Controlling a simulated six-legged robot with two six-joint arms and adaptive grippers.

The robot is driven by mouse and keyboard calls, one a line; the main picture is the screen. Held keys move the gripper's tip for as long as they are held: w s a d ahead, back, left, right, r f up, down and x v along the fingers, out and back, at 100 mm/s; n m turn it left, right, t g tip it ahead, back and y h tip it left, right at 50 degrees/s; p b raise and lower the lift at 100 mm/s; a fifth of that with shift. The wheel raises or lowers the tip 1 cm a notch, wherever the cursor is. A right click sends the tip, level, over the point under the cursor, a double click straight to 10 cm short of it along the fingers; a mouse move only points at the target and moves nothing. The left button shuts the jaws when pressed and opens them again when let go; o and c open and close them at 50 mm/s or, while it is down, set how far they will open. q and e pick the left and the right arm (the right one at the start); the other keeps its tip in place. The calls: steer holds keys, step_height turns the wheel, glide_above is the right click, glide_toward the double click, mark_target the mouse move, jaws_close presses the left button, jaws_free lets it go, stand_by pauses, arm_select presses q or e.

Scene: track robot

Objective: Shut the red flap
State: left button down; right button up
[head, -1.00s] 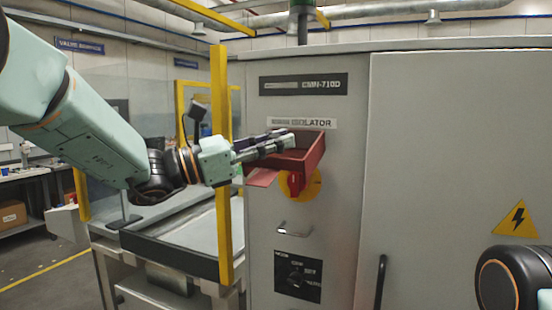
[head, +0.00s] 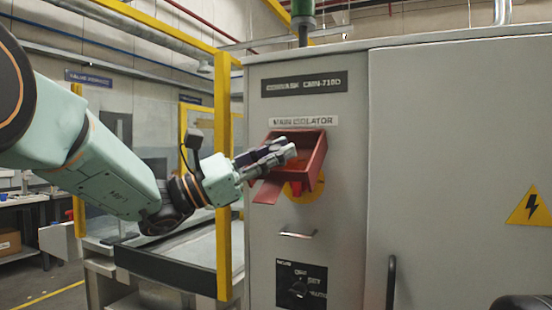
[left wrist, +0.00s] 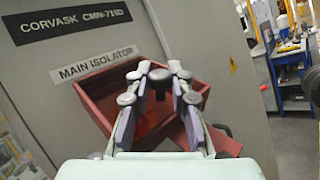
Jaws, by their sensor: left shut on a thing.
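The red flap (head: 314,160) is a boxy red cover standing out from the grey cabinet, below the "MAIN ISOLATOR" label. A flat red tab (head: 268,190) hangs at its lower left. The cover partly hides a yellow disc (head: 301,194) behind it. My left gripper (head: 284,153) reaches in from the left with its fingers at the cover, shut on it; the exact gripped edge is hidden. In the left wrist view the fingers (left wrist: 158,76) lie over the red cover (left wrist: 188,86), with the tab (left wrist: 224,141) at lower right. My right gripper is out of view.
A yellow post (head: 223,180) stands close beside my left wrist. A dark vertical handle (head: 390,284) is on the door at right. Space in front of the cabinet is free.

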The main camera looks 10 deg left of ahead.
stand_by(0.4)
arm_select(q)
steer(key=c, duration=1.2)
jaws_free()
steer(key=v, duration=1.2)
steer(key=shift+f, duration=0.1)
